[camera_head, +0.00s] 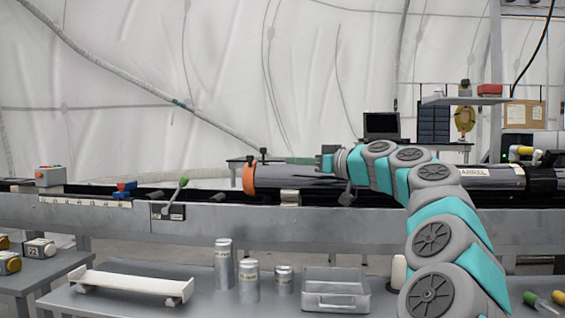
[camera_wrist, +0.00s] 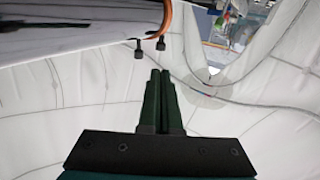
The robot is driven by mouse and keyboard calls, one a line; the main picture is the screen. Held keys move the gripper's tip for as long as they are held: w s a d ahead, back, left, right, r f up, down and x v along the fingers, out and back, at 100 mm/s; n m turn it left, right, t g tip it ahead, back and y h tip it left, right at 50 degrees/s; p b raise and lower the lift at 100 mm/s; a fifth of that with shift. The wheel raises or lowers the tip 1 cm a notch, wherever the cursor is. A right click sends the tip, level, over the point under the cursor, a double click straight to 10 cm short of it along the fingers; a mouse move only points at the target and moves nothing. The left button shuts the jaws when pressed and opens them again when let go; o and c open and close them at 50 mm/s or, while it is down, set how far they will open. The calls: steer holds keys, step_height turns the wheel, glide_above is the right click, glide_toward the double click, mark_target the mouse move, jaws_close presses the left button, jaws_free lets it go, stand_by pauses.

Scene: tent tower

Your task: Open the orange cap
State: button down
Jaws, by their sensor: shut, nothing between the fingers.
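The orange cap (camera_head: 249,179) is a ring at the left end of the long grey barrel (camera_head: 305,176) in the head view. Small dark knobs (camera_head: 263,153) stand at its top. In the wrist view a thin orange edge of the cap (camera_wrist: 167,17) shows at the top, with two dark knobs (camera_wrist: 160,44) below it. My gripper (camera_wrist: 160,74) is shut and empty, its dark green fingers together, apart from the knobs in the picture. In the head view my gripper (camera_head: 327,158) is above the barrel, right of the cap; its fingertips are hard to make out.
The barrel lies along a grey rail bench (camera_head: 250,215) with a green-tipped lever (camera_head: 178,193) to the left. The space left of the cap looks open.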

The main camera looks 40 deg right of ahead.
mark_target(252, 158)
steer(key=w, duration=0.4)
steer(key=w+a+p, duration=0.1)
steer(key=w, duration=0.7)
steer(key=shift+w+a, duration=0.3)
steer(key=shift+a, duration=0.1)
steer(key=shift+a, duration=0.15)
